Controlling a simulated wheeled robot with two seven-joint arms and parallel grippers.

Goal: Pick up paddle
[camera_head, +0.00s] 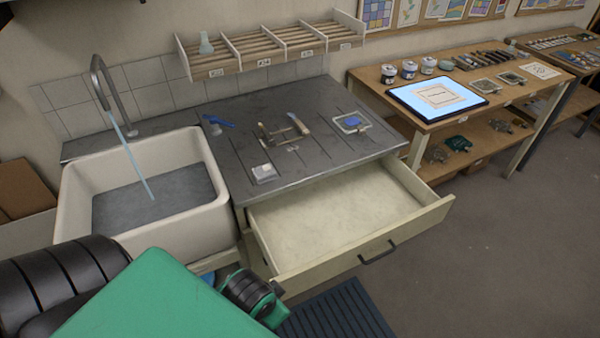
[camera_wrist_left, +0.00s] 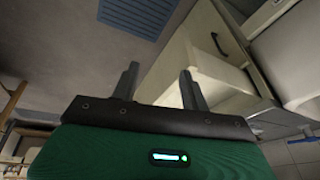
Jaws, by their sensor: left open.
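Nothing in view is plainly a paddle. The small tools on the dark worktop (camera_head: 228,152) include a light wooden-handled piece (camera_head: 299,124) beside a darker frame-like piece (camera_head: 271,139), and a blue-handled tool (camera_head: 218,121). They are too small to name surely. My left gripper (camera_wrist_left: 158,86) is open and empty in the left wrist view, with its fingers apart and the pale drawer unit behind them. My green and black arm parts fill the lower left of the head view, where no fingertips show. My right gripper is not in view.
An open, empty drawer (camera_head: 406,226) juts out below the worktop. A white sink (camera_head: 75,205) with running water stands left. A small tray with a blue round (camera_head: 362,126) and a white block (camera_head: 264,173) lie on the worktop. A blue ribbed mat (camera_head: 335,318) lies on the floor.

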